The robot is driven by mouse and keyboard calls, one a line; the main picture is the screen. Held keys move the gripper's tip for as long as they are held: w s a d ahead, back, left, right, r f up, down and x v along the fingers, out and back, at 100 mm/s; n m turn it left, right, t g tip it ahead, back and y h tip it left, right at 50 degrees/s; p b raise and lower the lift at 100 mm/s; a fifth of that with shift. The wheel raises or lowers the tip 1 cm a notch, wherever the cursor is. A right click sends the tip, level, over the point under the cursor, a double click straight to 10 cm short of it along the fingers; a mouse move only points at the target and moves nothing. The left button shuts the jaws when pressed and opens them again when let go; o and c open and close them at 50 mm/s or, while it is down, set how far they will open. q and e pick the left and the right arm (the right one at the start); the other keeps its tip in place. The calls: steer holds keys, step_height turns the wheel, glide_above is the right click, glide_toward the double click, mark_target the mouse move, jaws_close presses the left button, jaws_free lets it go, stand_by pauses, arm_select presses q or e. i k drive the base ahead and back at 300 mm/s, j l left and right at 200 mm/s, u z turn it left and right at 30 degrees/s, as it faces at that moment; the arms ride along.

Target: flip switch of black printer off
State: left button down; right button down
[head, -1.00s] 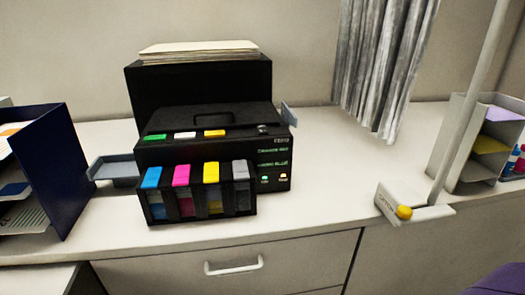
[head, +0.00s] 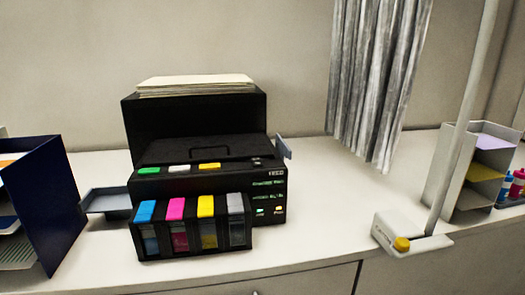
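The black printer (head: 195,125) stands on the white counter left of the picture's middle, with a stack of paper in its top. Its front holds blue, magenta, yellow and grey ink tanks (head: 190,230). A control panel (head: 268,195) with green text and small lit buttons is at the front right of the printer. A small dark knob or switch (head: 257,162) sits on the top right edge, too small to tell its position. A grey-blue flap (head: 284,148) sticks out at the printer's right side. Neither of my grippers is in view.
A dark blue file holder (head: 45,205) stands at the left, with a grey tray (head: 107,201) beside the printer. A lamp base with a yellow knob (head: 402,244) and a paper organizer (head: 462,190) stand at the right. A grey curtain (head: 375,80) hangs behind. The counter right of the printer (head: 335,200) is clear.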

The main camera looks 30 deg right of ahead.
mark_target(257, 162)
steer(key=z, duration=2.65)
steer(key=k, duration=1)
